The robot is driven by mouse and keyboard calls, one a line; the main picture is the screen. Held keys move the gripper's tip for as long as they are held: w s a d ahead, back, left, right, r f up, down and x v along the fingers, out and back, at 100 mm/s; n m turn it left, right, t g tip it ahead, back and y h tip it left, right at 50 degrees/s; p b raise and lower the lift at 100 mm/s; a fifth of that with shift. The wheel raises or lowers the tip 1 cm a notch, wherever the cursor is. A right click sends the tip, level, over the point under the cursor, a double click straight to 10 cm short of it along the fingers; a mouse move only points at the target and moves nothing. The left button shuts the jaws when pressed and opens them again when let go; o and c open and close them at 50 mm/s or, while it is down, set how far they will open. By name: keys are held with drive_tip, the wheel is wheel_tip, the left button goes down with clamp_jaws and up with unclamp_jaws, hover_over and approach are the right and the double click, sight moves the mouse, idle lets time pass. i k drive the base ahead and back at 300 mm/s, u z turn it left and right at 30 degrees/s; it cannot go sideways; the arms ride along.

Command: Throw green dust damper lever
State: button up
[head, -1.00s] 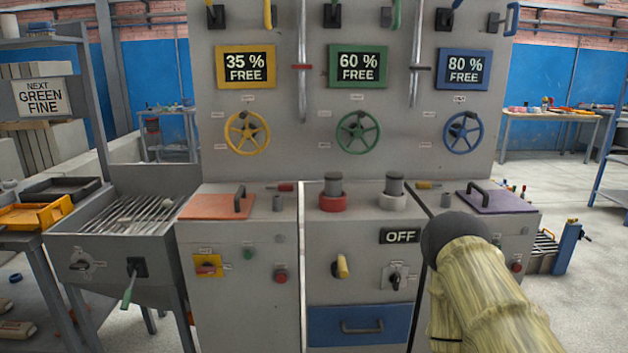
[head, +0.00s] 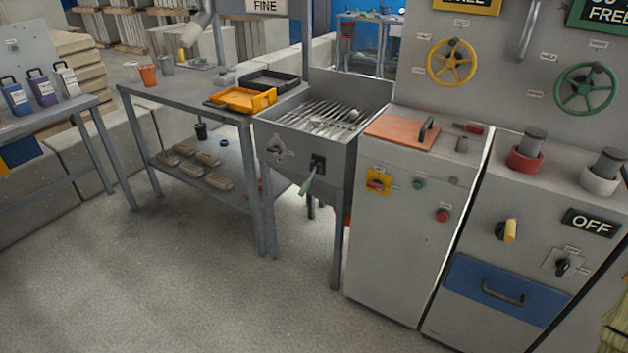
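A green-handled lever (head: 307,186) sticks out from a dark slotted plate on the front of a grey grated bin (head: 345,170), left of the cabinets. Its handle points down and outward to the left. Any label naming it cannot be read. A green handwheel (head: 586,88) is on the grey panel at the upper right, beside a green-framed sign cut by the top edge.
A grey table (head: 195,95) with a yellow tray (head: 243,99) stands left of the bin. A cabinet (head: 395,250) with a red button adjoins the bin's right. Open concrete floor (head: 180,290) lies in front of the table and bin.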

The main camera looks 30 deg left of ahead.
sight(305, 186)
drive_tip(key=k, duration=0.5)
drive_tip(key=u, duration=2.25)
drive_tip(key=i, duration=0.9)
drive_tip(key=z, duration=1.05)
